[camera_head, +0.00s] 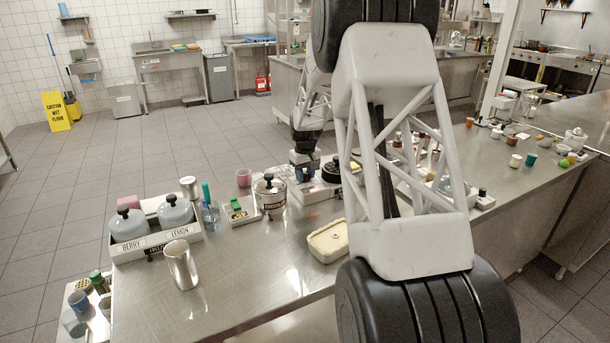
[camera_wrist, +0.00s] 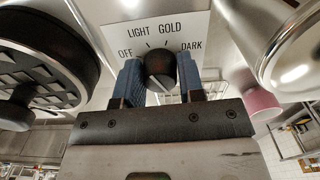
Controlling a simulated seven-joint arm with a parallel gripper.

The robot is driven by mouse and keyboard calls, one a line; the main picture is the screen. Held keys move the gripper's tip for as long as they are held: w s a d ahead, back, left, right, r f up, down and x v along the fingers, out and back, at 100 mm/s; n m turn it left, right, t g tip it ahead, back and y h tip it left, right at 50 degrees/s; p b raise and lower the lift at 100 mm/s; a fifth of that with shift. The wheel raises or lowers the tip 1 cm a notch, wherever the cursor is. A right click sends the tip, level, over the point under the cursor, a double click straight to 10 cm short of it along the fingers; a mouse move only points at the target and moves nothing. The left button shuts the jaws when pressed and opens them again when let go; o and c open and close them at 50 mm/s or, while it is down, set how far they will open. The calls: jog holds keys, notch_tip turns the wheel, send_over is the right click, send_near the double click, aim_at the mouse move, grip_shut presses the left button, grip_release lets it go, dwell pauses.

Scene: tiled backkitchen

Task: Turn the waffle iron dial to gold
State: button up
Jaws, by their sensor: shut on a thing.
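The waffle iron's black dial (camera_wrist: 160,66) sits between the two blue fingers of my gripper (camera_wrist: 158,78) in the wrist view. The fingers are shut on it from both sides. Behind it, a white label plate (camera_wrist: 155,28) reads OFF, LIGHT, GOLD and DARK around the dial. I cannot tell for sure which mark the dial points to. The round black gridded plate of the waffle iron (camera_wrist: 42,62) is at the left. In the head view the waffle iron (camera_head: 333,172) is partly behind my arm, and my gripper (camera_head: 303,174) is at its left side.
A lidded metal pot (camera_head: 270,196) and a pink cup (camera_head: 244,177) stand close left of my gripper. A cream dish (camera_head: 328,241), a steel pitcher (camera_head: 181,265) and a berry and lemon rack (camera_head: 155,244) are on the counter.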

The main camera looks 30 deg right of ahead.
aim_at(305, 173)
jog(key=m, duration=0.4)
jog(key=shift+m, duration=0.4)
jog(key=m, duration=0.4)
jog(key=shift+m, duration=0.3)
jog(key=o, duration=0.9)
jog(key=shift+r, duration=0.1)
jog(key=shift+r, duration=3.85)
